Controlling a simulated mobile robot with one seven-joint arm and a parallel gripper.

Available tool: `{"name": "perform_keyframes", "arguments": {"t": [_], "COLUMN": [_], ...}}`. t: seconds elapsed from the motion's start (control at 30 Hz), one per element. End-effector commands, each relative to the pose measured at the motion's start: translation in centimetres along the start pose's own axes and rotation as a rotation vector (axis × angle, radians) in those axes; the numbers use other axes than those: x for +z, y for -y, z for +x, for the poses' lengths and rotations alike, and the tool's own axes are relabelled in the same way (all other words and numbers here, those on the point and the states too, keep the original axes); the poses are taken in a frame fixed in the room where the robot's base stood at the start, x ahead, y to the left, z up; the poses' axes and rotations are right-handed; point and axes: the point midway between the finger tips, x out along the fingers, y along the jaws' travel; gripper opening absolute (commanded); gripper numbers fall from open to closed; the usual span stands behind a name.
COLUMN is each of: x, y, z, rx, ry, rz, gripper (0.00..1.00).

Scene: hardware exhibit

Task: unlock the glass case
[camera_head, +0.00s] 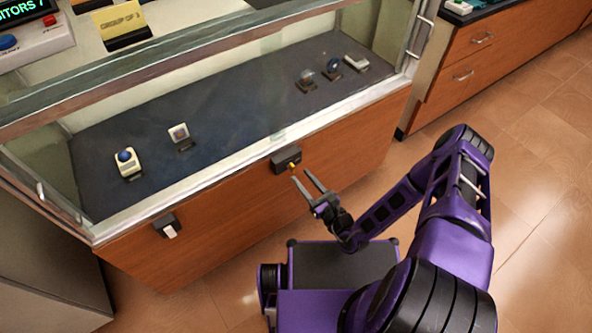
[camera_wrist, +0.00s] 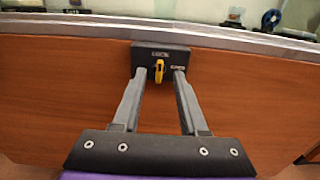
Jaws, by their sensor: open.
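The glass case (camera_head: 243,203) stands in front of me, with a wooden front panel and a metal-framed glass top. A dark lock box (camera_head: 285,160) labelled "LOCK" is fixed to the panel just under the glass. A yellow key (camera_head: 292,166) sticks out of it; the key (camera_wrist: 159,71) also shows in the wrist view, upright in the lock box (camera_wrist: 147,58). My gripper (camera_head: 301,178) is open and empty, pointing at the key. In the wrist view its fingertips (camera_wrist: 160,73) lie on either side of the key, apparently without touching it.
A second dark fixture with a white tag (camera_head: 168,228) is on the panel to the left. Small exhibits, such as a mouse-like device (camera_head: 127,163), stand inside on the dark floor. A drawer cabinet (camera_head: 480,65) stands at the right. Tiled floor (camera_head: 530,160) is clear on the right.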

Motion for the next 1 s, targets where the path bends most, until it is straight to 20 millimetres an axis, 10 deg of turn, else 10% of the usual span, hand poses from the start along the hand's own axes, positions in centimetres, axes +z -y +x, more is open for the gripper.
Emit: {"name": "perform_keyframes", "arguments": {"t": [0.3,0.63,0.9,1.0], "x": [0.0,0.0,0.0,0.0], "y": [0.0,0.0,0.0,0.0], "z": [4.2,4.6,4.5,4.5], "rx": [0.001,0.000,0.000,0.000], "ry": [0.001,0.000,0.000,0.000], "rz": [-0.001,0.000,0.000,0.000], "gripper": [0.42,0.42,0.00,0.00]}}
